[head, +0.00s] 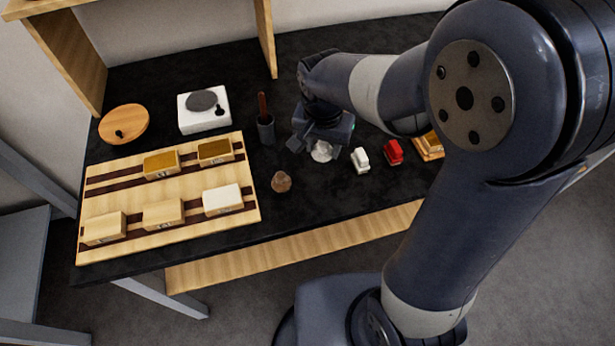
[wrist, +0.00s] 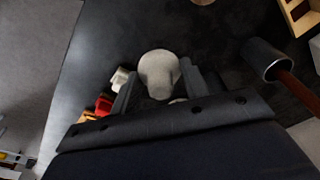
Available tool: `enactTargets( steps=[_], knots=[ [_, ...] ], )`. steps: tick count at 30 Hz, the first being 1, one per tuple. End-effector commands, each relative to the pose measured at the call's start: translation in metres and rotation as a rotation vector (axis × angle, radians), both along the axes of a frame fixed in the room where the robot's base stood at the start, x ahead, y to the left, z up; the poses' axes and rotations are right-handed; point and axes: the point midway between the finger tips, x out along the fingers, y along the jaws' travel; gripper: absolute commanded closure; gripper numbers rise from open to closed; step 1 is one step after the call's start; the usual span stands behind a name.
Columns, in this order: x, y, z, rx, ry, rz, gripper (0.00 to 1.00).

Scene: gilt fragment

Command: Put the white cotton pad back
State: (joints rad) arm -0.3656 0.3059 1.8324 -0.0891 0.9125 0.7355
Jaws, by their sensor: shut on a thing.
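My gripper (head: 321,138) is over the dark table, right of the dark cup, pointing down. Its jaws are shut on a rounded, lumpy white thing that looks like the white cotton pad (head: 321,153). In the wrist view the pad (wrist: 158,70) sits between the two fingers (wrist: 159,88), and its wider part sticks out past them. Whether the pad touches the table I cannot tell. The fingers hide part of it.
A small white block (head: 360,160), a red block (head: 393,153) and a wooden box (head: 430,147) stand right. A brown lump (head: 281,182) lies nearer. Left are a wooden board (head: 140,190) with several blocks, a white device (head: 204,120) and a round wooden disc (head: 124,122).

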Motion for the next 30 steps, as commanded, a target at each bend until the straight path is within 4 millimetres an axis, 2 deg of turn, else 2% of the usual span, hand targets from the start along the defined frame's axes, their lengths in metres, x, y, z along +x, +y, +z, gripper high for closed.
enactTargets(
  steps=[1,4,16,30],
  knots=[
    [-0.002,-0.001,-0.012,-0.004,0.009,0.000,0.78],
    [-0.001,-0.001,-0.030,-0.003,0.006,0.000,0.78],
    [-0.001,-0.001,-0.076,-0.002,0.006,-0.001,0.78],
    [0.000,0.000,-0.087,-0.001,0.001,-0.001,0.78]
  ],
)
